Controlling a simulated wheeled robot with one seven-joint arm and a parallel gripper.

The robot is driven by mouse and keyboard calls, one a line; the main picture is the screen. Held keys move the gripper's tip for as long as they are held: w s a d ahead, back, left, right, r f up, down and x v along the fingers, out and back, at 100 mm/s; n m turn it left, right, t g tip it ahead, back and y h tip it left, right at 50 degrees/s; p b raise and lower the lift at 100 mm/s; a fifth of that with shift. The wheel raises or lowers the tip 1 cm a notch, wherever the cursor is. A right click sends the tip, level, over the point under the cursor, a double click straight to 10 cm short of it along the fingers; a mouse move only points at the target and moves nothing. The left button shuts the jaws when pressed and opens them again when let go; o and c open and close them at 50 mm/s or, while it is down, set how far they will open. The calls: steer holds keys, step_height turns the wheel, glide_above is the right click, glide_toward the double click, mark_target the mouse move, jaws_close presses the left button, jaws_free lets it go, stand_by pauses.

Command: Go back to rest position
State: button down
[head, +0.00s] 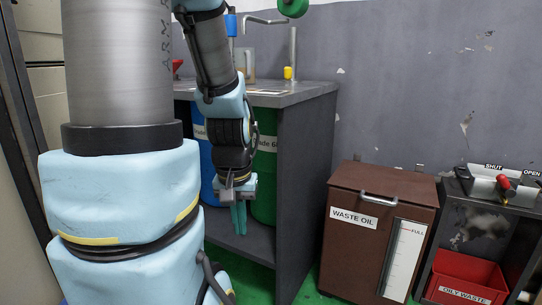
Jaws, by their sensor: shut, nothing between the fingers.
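My gripper (239,218) hangs in front of the grey workbench in the head view, fingers pointing down. Its teal fingers are together with nothing between them. My arm's large blue and grey links fill the left of the view, and the forearm comes down from the top to the gripper. The gripper is apart from the bench top and overlaps the green drum behind it in the picture.
The grey workbench (304,170) has a green drum (265,165) and a blue drum (207,160) underneath. A brown waste oil box (350,240) stands to the right. Farther right are a red oily waste bin (466,278) and a red-handled lever (504,184).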

step_height(320, 180, up, 33)
steer(key=p, duration=3.1)
steer(key=shift+f, duration=0.1)
